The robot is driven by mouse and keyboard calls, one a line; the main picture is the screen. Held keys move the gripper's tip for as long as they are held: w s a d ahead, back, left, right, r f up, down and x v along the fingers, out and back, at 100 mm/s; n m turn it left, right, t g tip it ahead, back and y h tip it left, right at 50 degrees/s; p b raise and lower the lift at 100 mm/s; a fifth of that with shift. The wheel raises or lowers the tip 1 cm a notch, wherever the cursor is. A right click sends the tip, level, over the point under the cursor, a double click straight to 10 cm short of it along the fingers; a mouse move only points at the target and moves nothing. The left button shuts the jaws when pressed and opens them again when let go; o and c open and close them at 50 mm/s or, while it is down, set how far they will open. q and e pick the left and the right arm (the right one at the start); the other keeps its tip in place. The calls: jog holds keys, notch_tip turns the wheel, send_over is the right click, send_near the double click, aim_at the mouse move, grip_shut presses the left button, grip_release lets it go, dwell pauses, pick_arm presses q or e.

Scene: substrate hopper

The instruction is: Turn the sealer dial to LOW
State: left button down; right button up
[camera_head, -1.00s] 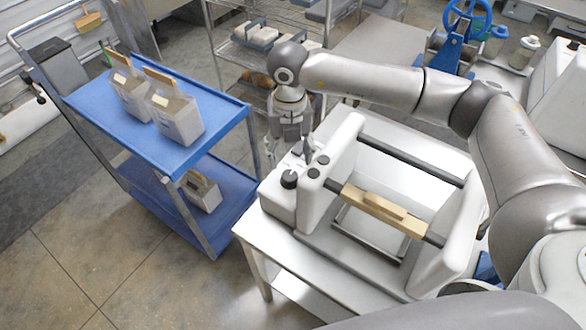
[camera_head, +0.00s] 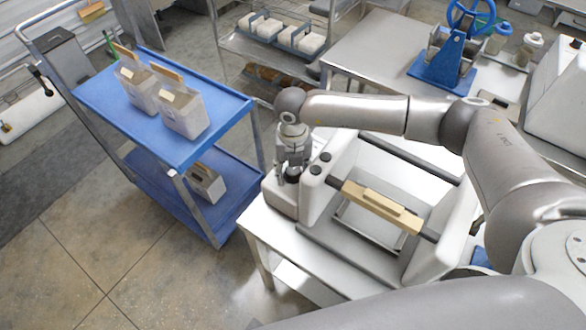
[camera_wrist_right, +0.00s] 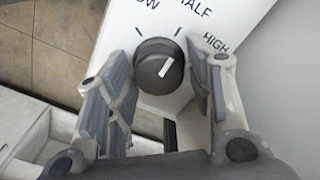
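The sealer (camera_head: 318,190) is a white machine with a wooden-gripped bar (camera_head: 375,205), standing on a metal table. Its dial (camera_wrist_right: 158,66) is a round black knob with a white pointer mark, which points up and right toward the HALF label (camera_wrist_right: 197,8). The LOW label (camera_wrist_right: 148,4) is cut off at the top edge; the HIGH label (camera_wrist_right: 215,42) is at the right. My right gripper (camera_wrist_right: 158,58) is open, with one finger on each side of the dial and gaps visible. In the head view the right gripper (camera_head: 291,168) is over the dial end and mostly hides the knob. My left gripper is out of view.
Two dark buttons (camera_head: 320,162) sit on the sealer beside the gripper. A blue cart (camera_head: 150,125) with bags stands at the left. A wire shelf (camera_head: 268,60) and a table with a blue wheeled device (camera_head: 445,65) are behind.

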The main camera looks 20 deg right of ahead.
aim_at(294, 170)
jog(key=c, duration=0.6)
jog(key=shift+f+n+b, duration=0.15)
jog(key=shift+n+b, duration=0.45)
jog(key=shift+b, duration=0.35)
jog(key=n+b, duration=0.8)
jog(key=b, duration=0.3)
jog(key=shift+w+d, duration=0.1)
jog(key=shift+d, duration=0.05)
jog(key=shift+r+n+b, duration=0.2)
jog(key=shift+n+b, duration=1.25)
jog(key=shift+n, duration=0.05)
jog(key=o, duration=1)
jog(key=shift+r, duration=0.1)
notch_tip(294, 170, up, 12)
jog(key=shift+f, duration=0.1)
